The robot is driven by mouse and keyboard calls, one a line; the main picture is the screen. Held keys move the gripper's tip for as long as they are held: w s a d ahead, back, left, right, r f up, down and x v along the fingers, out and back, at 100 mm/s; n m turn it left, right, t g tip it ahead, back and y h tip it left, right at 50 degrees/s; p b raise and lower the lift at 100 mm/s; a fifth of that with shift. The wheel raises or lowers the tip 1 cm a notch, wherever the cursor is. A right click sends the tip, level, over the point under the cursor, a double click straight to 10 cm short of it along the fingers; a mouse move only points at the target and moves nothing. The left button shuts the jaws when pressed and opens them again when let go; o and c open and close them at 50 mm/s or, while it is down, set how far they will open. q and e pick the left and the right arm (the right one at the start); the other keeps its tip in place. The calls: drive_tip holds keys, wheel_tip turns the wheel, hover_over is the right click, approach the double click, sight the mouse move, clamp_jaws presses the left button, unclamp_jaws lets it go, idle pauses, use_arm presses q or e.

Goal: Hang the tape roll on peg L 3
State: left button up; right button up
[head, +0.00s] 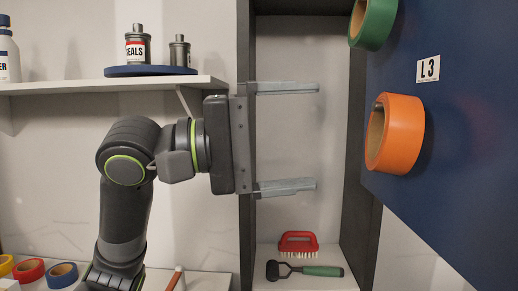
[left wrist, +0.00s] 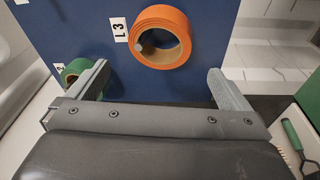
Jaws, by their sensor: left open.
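The orange tape roll (head: 404,132) is on the blue board (head: 460,150) at the right, below the label L 3 (head: 428,69). In the left wrist view the orange roll (left wrist: 181,24) is beside the L 3 label (left wrist: 119,30), and a pale peg end (left wrist: 148,46) shows inside its hole. The roll hangs around that peg. My left gripper (head: 317,136) is open and empty, its fingers pointing at the board, apart from the roll. In the left wrist view its fingers (left wrist: 158,72) are spread below the roll. My right gripper is not in view.
A green tape roll (head: 377,24) hangs higher on the board. A red brush (head: 298,243) and a green-handled tool (head: 322,271) lie in the cabinet bottom. A shelf (head: 120,85) with cans is at upper left. Several tape rolls lie at lower left.

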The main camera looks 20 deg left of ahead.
use_arm(q)
drive_tip(key=shift+b+v, duration=0.65)
drive_tip(key=shift+v, duration=1.5)
